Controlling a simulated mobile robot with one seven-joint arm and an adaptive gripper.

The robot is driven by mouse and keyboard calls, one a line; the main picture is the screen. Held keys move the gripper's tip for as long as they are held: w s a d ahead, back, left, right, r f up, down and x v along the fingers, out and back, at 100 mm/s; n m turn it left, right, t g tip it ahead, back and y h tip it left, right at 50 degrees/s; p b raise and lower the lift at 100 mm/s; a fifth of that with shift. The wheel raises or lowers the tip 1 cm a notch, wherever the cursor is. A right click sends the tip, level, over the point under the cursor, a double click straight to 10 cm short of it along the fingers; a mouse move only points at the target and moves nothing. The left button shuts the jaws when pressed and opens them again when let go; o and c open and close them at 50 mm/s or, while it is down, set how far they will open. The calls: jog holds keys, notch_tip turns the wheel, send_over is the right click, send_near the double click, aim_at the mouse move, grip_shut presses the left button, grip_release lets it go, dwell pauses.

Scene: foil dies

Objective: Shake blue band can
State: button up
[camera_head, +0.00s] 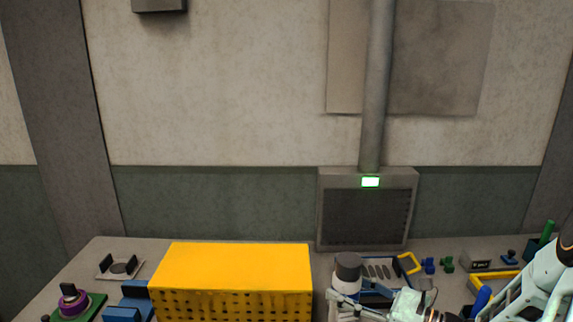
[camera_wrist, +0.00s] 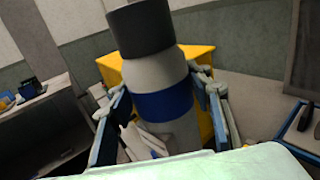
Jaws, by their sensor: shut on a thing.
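The blue band can (camera_wrist: 163,104) has a pale grey body, a dark grey cap and a wide blue band. It fills the middle of the wrist view, cap at the top of the picture. My gripper (camera_wrist: 160,100) is shut on it, with one blue-padded finger on each side of the body. In the head view the can (camera_head: 347,276) looks roughly upright, right of the yellow box. My gripper (camera_head: 358,296) is at its lower part there, and the band is hidden. Its height above the bench cannot be told.
A large yellow perforated box (camera_head: 235,270) stands close on the left of the can. A tray with dark slots (camera_head: 385,262) lies behind it. Small blue and green parts (camera_head: 437,265) and a dark block (camera_head: 480,265) sit to the right. A grey vent unit (camera_head: 366,212) stands at the wall.

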aim_at(343, 309)
jog(key=f, duration=0.7)
jog(key=shift+w+d, duration=0.15)
jog(key=shift+w, duration=0.1)
jog(key=r, duration=0.7)
jog(key=shift+s+r, duration=0.15)
jog(key=shift+s, duration=0.1)
jog(key=f, duration=0.7)
jog(key=shift+w+f, duration=0.2)
jog(key=shift+w, duration=0.05)
jog(key=shift+s+r, duration=0.1)
jog(key=shift+s, duration=0.1)
jog(key=shift+w, duration=0.1)
